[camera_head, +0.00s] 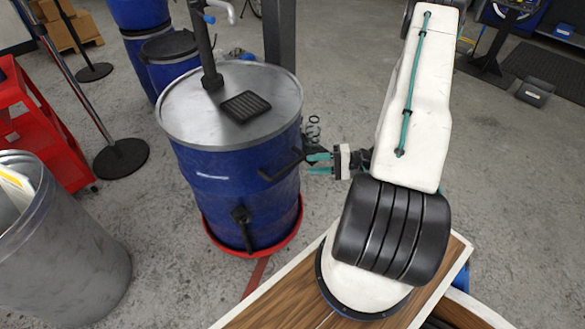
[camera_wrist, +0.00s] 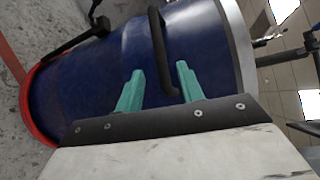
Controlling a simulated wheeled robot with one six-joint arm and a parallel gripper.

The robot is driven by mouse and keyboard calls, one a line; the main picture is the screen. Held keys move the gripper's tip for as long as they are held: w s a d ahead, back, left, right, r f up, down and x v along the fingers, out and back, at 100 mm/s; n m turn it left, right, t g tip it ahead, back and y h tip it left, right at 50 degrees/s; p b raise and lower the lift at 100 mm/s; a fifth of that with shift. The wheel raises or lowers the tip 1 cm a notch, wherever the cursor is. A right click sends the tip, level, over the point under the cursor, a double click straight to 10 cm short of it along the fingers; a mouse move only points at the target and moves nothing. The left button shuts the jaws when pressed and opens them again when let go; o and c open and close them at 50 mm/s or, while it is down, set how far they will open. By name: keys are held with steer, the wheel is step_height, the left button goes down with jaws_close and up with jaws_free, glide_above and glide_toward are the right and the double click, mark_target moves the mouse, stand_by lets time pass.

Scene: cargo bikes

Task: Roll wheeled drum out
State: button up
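A blue drum (camera_head: 235,190) with a grey metal lid stands upright on a round red base (camera_head: 283,240); its wheels are hidden. A pump column and a small black grate are on the lid. A black bar handle (camera_head: 284,168) sticks out from the drum's side, facing my arm. My gripper (camera_head: 311,163), with teal fingers, is open beside the handle's right end. In the wrist view, the handle (camera_wrist: 157,38) runs down between the spread fingers of my gripper (camera_wrist: 160,68), with gaps on both sides. Whether it lies fully between the fingertips or just beyond them is unclear.
A grey metal bin (camera_head: 75,255) and a red cart (camera_head: 42,130) stand left. Other blue barrels (camera_head: 170,62) and a grey post (camera_head: 279,40) are behind the drum. A black stand foot (camera_head: 121,158) is left of it. The concrete floor at right is mostly clear.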

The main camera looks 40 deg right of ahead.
mark_target(291, 165)
steer(key=x, duration=0.8)
steer(key=shift+a, duration=0.25)
jaws_close()
steer(key=shift+s, duration=0.2)
